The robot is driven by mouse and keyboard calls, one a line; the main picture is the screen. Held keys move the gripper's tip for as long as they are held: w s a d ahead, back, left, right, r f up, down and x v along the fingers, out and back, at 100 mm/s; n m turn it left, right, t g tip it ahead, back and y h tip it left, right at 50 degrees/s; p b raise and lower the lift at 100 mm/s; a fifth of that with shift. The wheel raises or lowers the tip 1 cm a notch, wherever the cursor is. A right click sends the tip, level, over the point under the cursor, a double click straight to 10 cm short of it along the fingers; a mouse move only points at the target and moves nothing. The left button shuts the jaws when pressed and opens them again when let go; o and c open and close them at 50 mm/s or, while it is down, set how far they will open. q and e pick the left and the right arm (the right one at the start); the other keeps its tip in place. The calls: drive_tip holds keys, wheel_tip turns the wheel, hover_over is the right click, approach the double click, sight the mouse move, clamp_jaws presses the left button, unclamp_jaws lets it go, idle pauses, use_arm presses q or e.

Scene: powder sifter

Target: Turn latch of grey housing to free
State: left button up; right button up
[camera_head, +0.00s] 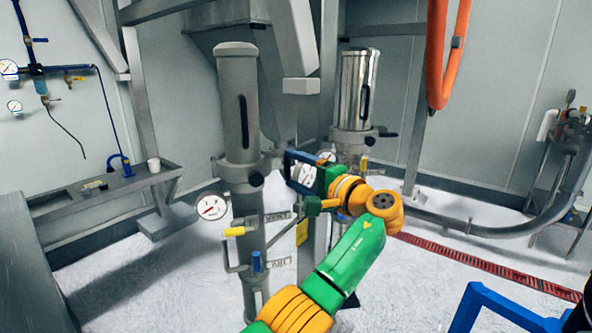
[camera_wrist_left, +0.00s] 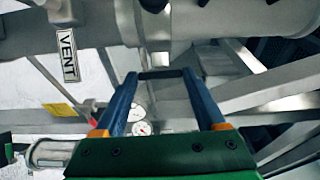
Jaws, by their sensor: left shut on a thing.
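The grey housing (camera_head: 237,100) stands upright on a vertical grey pipe, with a clamp ring (camera_head: 236,170) at its base. My right gripper is not in view.
A polished steel housing (camera_head: 357,90) stands behind to the right. A gauge (camera_head: 211,206) and a yellow-handled valve (camera_head: 235,231) sit on the pipe below. An orange hose (camera_head: 437,60) hangs at upper right. A blue frame (camera_head: 500,310) stands at lower right.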

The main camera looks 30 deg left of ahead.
use_arm(q)
drive_tip(key=o, duration=1.1)
drive_tip(key=b+v, duration=0.2)
drive_tip(key=v, duration=0.5)
